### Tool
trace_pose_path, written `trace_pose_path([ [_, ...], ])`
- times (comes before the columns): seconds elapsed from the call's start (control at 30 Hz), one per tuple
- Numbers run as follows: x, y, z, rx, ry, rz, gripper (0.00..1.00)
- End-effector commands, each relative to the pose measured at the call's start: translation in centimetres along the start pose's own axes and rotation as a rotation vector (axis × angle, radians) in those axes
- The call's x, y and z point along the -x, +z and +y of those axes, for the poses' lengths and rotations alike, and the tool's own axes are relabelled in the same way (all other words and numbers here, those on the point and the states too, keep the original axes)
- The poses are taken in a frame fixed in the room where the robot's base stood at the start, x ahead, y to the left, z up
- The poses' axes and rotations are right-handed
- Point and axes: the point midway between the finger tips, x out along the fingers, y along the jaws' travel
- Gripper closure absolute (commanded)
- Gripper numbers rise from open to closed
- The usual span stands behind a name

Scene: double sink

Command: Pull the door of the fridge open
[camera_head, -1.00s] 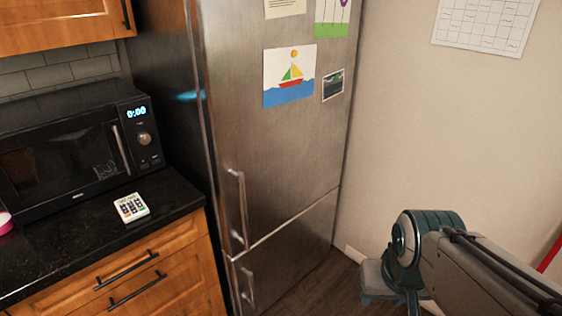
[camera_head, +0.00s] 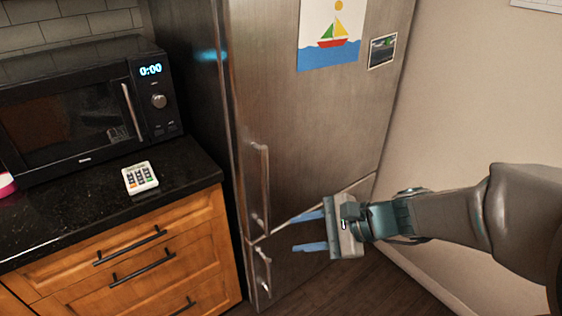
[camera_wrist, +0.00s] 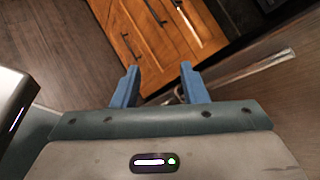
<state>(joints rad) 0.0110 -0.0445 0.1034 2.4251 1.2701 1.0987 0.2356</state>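The steel fridge (camera_head: 305,120) stands in the middle of the head view with its doors shut. Its upper door has a vertical bar handle (camera_head: 262,185) near the left edge; the lower door has a shorter handle (camera_head: 262,272) below the seam. My gripper (camera_head: 308,232) is open and empty, in front of the fridge and to the right of both handles, near the seam's height. Its blue fingers point left. In the wrist view, the open fingers (camera_wrist: 157,88) show nothing between them in their grip, and a metal bar handle (camera_wrist: 250,72) lies just beyond and to the right.
Left of the fridge, a counter (camera_head: 60,225) carries a black microwave (camera_head: 80,110) and a white calculator-like pad (camera_head: 140,178). Wooden drawers (camera_head: 140,265) with dark handles are below. Dark floor (camera_head: 340,290) shows in front.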

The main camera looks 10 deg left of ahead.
Motion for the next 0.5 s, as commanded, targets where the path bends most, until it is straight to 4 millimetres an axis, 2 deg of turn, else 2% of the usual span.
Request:
trace_pose_path([
  [0.03,-1.4,-1.1,-0.7,-0.086,-0.059,-0.049,0.61],
  [0.2,-3.6,-3.5,-4.8,-0.367,-0.279,-0.196,0.61],
  [0.3,-4.2,-5.4,-6.9,-0.508,-0.396,-0.266,0.61],
  [0.5,-4.5,-8.5,-9.4,-0.688,-0.556,-0.351,0.61],
])
